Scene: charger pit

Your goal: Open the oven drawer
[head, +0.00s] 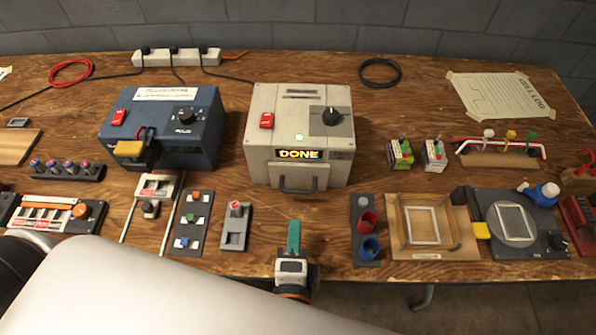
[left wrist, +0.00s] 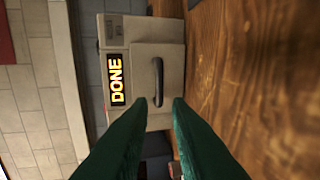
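The oven (head: 262,110) is a cream box with a lit DONE display, a red switch and a black dial. Its drawer front (head: 322,175) looks shut, and a dark bar handle (head: 299,188) sticks out low on it. In the left wrist view the oven lies on its side, with the handle (left wrist: 158,80) straight ahead. My left gripper (head: 293,232) points at the oven from the near side of the table, short of the handle. Its green fingers (left wrist: 160,101) are apart with nothing between them, and the handle shows beyond the gap. My right gripper is not in view.
A blue machine (head: 190,120) stands left of the oven. A grey switch block (head: 235,228) lies left of my gripper, and a holder with red and blue cups (head: 366,255) lies to the right. Bare wood separates my gripper from the oven.

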